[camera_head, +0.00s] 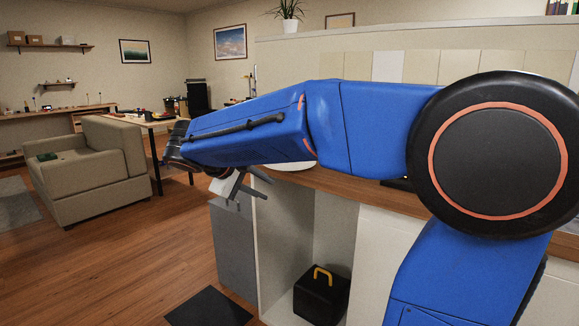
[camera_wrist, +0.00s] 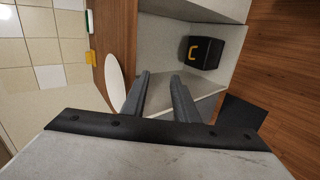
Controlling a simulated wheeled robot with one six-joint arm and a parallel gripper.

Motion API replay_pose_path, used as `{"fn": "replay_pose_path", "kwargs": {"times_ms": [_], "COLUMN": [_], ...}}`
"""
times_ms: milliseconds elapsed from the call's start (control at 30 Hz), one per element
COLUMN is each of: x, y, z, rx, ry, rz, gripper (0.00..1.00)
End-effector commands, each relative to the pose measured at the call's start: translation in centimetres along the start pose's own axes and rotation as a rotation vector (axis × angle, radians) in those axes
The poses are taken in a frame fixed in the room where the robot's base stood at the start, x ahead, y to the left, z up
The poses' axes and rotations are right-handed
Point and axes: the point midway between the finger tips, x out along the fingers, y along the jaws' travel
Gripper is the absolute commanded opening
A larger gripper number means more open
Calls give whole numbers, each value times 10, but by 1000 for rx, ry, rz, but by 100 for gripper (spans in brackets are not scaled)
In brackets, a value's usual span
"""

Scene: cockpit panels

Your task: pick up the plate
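The white plate (camera_wrist: 115,82) lies on the wooden counter (camera_wrist: 120,32), left of my gripper's fingers in the wrist view. In the head view only a thin strip of the plate (camera_head: 298,167) shows below my blue arm; the rest is hidden. My gripper (camera_wrist: 161,75) is open, with its two grey fingers apart and nothing between them. In the head view my gripper (camera_head: 262,184) is beside the counter's left end, to the left of the plate. I see no contact between the fingers and the plate.
Below the counter is an open cabinet (camera_head: 260,240) holding a black box with a yellow handle (camera_head: 321,296). A yellow item (camera_wrist: 90,57) lies by the tiled wall. A dark mat (camera_head: 208,308) is on the floor. An armchair (camera_head: 90,170) stands left, with open floor between.

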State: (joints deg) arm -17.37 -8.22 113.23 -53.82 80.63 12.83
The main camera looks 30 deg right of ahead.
Motion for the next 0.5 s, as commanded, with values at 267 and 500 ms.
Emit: {"fn": "replay_pose_path", "kwargs": {"times_ms": [267, 500], "x": [-29, -30], "y": [26, 34], "z": [-82, -99], "rx": [-24, -22], "ry": [7, 9], "rz": [225, 281], "gripper": [27, 27]}}
